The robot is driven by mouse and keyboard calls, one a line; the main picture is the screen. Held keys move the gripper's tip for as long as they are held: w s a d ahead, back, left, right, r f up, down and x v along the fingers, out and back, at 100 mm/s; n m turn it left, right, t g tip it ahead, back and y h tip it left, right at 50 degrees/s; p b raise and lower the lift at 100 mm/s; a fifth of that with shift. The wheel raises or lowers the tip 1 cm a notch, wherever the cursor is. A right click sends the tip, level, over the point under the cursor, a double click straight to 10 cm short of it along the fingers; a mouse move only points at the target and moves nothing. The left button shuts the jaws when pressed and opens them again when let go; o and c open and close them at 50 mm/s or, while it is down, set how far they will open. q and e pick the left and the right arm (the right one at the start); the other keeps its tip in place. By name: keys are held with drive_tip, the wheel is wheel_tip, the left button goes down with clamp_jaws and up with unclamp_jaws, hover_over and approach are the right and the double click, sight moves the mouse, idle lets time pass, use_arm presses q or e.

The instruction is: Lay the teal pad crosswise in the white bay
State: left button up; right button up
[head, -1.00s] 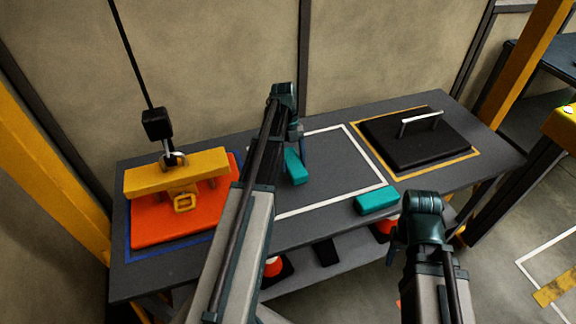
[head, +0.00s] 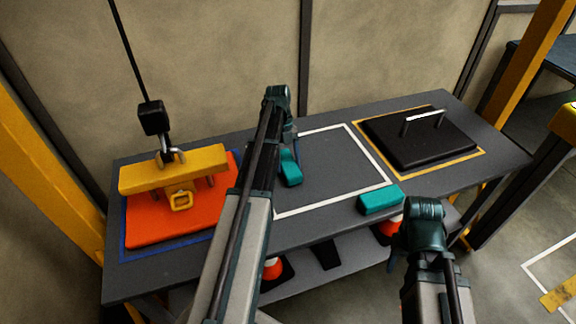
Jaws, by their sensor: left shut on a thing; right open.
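A teal pad (head: 291,170) is in my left gripper (head: 289,150), over the left part of the white-outlined bay (head: 335,170). Its long side runs roughly from back to front. I cannot tell whether it touches the table. My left arm hides the bay's left side. A second teal pad (head: 380,200) lies at the table's front edge, at the bay's front right corner. My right gripper (head: 393,262) is open and empty, low in front of the table; my wrist partly hides it.
An orange slab (head: 150,222) with a yellow lifting beam (head: 172,167) hung from a cable (head: 130,55) fills the left bay. A black plate with a handle (head: 415,150) sits in the yellow-outlined bay. Orange-and-white cones (head: 273,268) stand on the lower shelf.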

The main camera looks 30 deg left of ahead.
use_arm(q)
drive_tip(key=shift+f, duration=0.1)
drive_tip(key=o, duration=1.5)
drive_tip(key=p+v, duration=1.1)
drive_tip(key=v, duration=0.1)
